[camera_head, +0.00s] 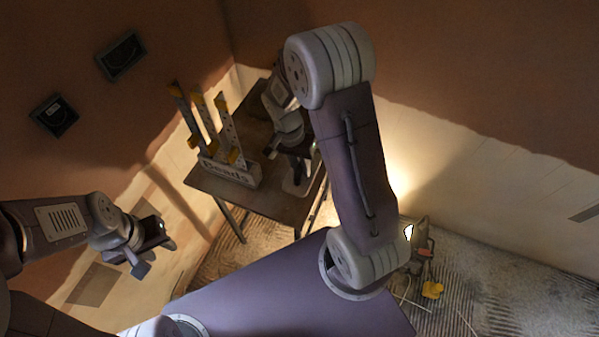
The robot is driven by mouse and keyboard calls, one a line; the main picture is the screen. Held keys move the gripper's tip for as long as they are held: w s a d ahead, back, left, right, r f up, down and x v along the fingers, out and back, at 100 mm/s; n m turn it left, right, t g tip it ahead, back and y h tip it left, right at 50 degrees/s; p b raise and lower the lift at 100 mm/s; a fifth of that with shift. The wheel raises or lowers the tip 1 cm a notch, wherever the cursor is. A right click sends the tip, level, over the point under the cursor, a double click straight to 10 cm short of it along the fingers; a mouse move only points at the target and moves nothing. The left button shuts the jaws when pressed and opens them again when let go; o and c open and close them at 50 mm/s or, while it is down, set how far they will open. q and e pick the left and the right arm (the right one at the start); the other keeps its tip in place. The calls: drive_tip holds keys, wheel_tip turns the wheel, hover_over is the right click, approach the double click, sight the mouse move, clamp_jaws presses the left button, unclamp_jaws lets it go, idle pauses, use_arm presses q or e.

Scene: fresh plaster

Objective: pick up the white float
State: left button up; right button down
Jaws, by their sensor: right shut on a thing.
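The white float (301,186) is at the right front part of the small wooden table (262,207), partly hidden by my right gripper and arm. My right gripper (290,156) is over the float and shut on it. I cannot tell whether the float touches the table top. My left gripper (149,252) is open and empty, out to the left in front of the wall, well apart from the table.
A box labelled "Beads" (232,174) with upright strips (211,125) stands on the table's left side. A lit work lamp (420,243) and a yellow item (433,290) are on the floor at right. Two black wall boxes (121,56) (54,115) are at upper left.

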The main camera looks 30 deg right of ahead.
drive_tip(key=s+d+r, duration=0.6)
drive_tip(key=s+d, duration=0.1)
drive_tip(key=s, duration=0.1)
drive_tip(key=shift+s+r, duration=0.2)
drive_tip(key=shift+s, duration=0.1)
drive_tip(key=shift+d, duration=0.1)
drive_tip(key=c, duration=2.1)
unclamp_jaws()
clamp_jaws()
